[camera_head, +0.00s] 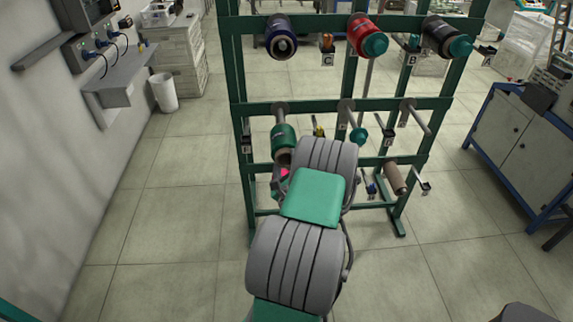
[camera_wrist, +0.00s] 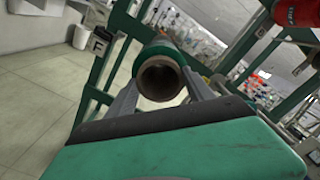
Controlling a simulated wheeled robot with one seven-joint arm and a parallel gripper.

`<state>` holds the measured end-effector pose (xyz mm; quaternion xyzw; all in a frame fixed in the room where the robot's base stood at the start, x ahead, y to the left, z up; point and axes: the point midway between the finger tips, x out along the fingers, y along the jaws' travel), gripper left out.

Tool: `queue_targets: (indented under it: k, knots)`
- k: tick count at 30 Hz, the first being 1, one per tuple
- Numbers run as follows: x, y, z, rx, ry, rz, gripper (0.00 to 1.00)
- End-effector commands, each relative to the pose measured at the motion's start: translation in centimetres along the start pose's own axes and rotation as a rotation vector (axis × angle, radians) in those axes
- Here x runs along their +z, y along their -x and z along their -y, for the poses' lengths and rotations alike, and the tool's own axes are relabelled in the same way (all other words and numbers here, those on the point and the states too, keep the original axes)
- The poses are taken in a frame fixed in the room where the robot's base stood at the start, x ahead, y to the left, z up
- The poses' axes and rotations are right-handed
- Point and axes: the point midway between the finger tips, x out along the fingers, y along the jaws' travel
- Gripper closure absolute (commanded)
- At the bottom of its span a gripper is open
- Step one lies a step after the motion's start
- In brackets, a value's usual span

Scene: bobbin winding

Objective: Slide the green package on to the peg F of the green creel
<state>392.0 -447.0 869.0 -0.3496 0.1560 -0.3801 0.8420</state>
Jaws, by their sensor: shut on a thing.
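The green package (camera_head: 284,136) is a green-wound spool on a brown tube, at the left of the green creel's middle row. In the wrist view the green package (camera_wrist: 163,48) points its open tube end at the camera. My gripper (camera_head: 284,170) is shut on the tube's near end; in the wrist view the fingers of my gripper (camera_wrist: 163,88) lie on either side of it. The green creel (camera_head: 239,110) carries the F label (camera_head: 247,144) left of the package. A round peg base (camera_head: 280,107) shows just behind the package. I cannot tell whether the peg is inside the tube.
A dark blue package (camera_head: 281,38), a red package (camera_head: 365,36) and a black package (camera_head: 443,36) sit on the top row. A brown tube (camera_head: 395,178) sits lower right. A bare peg (camera_head: 416,118) sticks out at the middle right.

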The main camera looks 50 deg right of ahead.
Motion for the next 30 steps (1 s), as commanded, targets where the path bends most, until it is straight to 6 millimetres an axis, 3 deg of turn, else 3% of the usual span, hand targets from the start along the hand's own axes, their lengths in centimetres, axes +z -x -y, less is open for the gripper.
queue_targets:
  k: [4,14,30]
  knots:
    - [0.2,-1.3,0.2,0.0,-0.001,0.001,0.87]
    - [0.1,-1.6,0.2,-0.002,0.001,0.002,0.88]
    - [0.3,-7.3,0.3,-0.001,0.001,0.002,0.87]
